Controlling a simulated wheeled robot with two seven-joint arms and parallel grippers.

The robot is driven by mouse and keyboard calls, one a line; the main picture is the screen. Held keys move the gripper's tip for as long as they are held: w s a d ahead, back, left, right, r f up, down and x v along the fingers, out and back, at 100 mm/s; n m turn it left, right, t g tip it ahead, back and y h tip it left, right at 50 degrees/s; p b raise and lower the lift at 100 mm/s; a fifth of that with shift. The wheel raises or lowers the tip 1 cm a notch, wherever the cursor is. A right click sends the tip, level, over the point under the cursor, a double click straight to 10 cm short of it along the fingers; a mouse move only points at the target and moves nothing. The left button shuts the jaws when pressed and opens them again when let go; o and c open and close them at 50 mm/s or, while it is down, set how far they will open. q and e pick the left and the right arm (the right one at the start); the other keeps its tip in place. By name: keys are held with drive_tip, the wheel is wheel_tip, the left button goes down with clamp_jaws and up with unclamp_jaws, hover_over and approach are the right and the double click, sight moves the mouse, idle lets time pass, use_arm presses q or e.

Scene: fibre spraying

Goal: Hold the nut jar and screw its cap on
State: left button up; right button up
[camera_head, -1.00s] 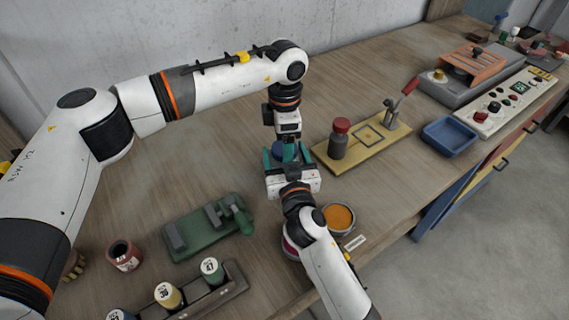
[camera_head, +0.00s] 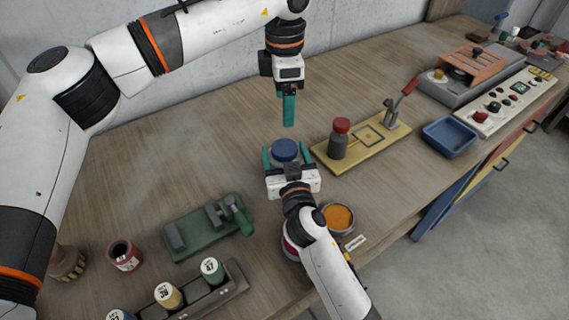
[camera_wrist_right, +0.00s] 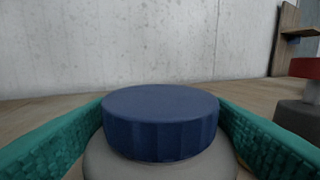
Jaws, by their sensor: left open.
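The nut jar (camera_wrist_right: 160,168) has a grey body, and its blue ribbed cap (camera_head: 285,150) sits level on top. The cap also shows large in the right wrist view (camera_wrist_right: 160,120). My right gripper (camera_head: 286,160) has its teal fingers on both sides of the jar and is shut on it, below the cap. My left gripper (camera_head: 289,122) is open and empty, pointing down above and behind the jar, clear of the cap. In the head view its fingers overlap one another. Most of the jar body is hidden by my right gripper.
A yellow board (camera_head: 362,146) with a red-capped bottle (camera_head: 338,140) stands just right of the jar. A blue tray (camera_head: 449,137) lies farther right. A green fixture (camera_head: 208,228) and a spool rack (camera_head: 205,292) are at front left. A bowl of orange material (camera_head: 338,217) is near the front edge.

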drive_tip(key=o, duration=0.4)
drive_tip(key=s, duration=0.3)
drive_tip(key=s+d+b, duration=0.1)
drive_tip(key=s, duration=0.3)
drive_tip(key=s+d+b, duration=0.1)
drive_tip(key=s, duration=0.3)
drive_tip(key=shift+d+f, duration=0.1)
drive_tip(key=shift+s+d, duration=0.1)
drive_tip(key=shift+s, duration=0.3)
